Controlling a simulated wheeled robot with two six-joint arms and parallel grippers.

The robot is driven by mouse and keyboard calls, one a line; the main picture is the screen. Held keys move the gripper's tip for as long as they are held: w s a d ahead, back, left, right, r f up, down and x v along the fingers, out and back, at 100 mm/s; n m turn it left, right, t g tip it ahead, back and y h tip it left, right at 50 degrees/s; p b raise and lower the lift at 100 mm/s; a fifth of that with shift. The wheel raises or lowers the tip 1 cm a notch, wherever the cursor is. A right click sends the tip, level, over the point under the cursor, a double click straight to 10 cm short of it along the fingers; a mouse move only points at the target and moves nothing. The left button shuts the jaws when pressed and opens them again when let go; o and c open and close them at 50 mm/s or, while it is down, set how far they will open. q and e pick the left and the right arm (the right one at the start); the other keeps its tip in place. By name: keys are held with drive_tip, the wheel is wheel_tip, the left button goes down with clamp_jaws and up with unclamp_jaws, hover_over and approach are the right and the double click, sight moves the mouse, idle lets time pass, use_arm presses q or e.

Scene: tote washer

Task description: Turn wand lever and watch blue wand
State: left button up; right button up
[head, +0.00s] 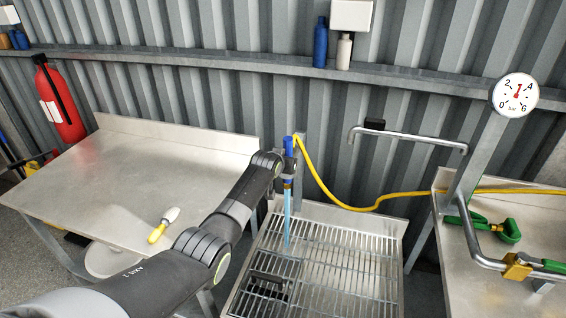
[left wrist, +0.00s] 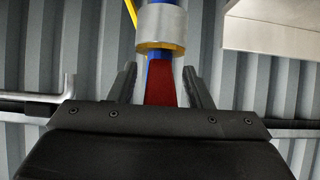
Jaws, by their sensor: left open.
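The blue wand (head: 289,145) hangs upright above a metal grating, with a yellow hose at its top. A light blue vertical streak, like water, (head: 287,215) runs from below it down to the grating. In the left wrist view, the wand's silver collar (left wrist: 161,24) is above a red lever (left wrist: 161,88). My left gripper (head: 287,171) is at the wand; in the left wrist view its open fingers (left wrist: 162,86) stand on either side of the red lever, with gaps showing. In the head view the lever is hidden. My right gripper is not in view.
The grating (head: 330,270) lies under the wand. A pressure gauge (head: 516,94) stands at right, above green valve parts (head: 505,231) and a pipe. A brush (head: 163,226) lies on the left table (head: 110,180). The yellow hose (head: 345,207) sags across the middle right.

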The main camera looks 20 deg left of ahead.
use_arm(q)
drive_tip(key=shift+s+r, duration=0.1)
drive_tip(key=shift+v, duration=1.6)
drive_tip(key=b+v, duration=0.2)
drive_tip(key=v, duration=1.2)
